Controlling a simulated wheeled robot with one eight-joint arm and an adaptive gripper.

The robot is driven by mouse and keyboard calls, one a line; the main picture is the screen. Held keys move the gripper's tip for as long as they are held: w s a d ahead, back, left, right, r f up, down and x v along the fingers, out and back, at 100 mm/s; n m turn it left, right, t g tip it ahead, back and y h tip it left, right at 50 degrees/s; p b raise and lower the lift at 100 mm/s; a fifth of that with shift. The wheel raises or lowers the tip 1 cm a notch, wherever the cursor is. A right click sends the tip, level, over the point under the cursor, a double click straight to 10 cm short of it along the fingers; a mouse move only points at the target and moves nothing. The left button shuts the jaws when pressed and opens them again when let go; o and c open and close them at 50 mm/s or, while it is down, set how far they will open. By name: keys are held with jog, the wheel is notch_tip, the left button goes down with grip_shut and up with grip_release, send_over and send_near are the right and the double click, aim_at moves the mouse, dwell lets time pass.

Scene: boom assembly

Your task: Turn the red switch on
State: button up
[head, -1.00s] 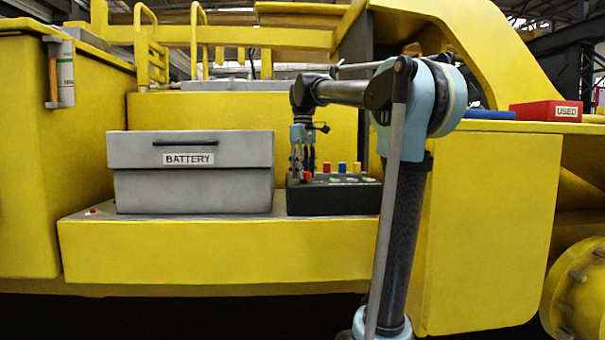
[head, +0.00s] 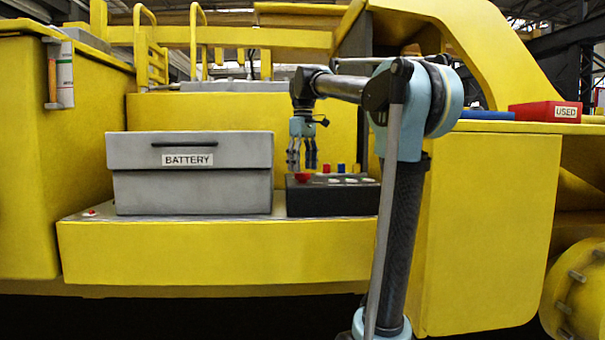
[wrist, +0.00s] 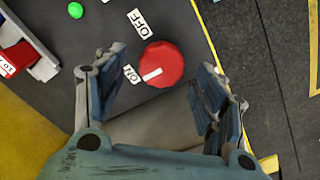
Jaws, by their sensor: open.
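The red switch (wrist: 168,57) is a round knob on a dark control box (head: 330,203), which stands right of the battery box. In the wrist view a white line on the knob points down-left toward the ON label (wrist: 131,74). The OFF label (wrist: 138,22) lies above, at the knob's upper left. My gripper (head: 302,166) is open and points down just above the red switch. In the wrist view its fingers (wrist: 160,60) are spread on either side of the knob, with nothing between them gripped.
A grey battery box (head: 190,188) stands close to the left on a yellow ledge (head: 215,255). A green button (wrist: 75,10) shows at the wrist view's upper left.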

aim_at(303, 173)
notch_tip(303, 173, up, 10)
jog(key=shift+f, duration=0.25)
dwell(0.6)
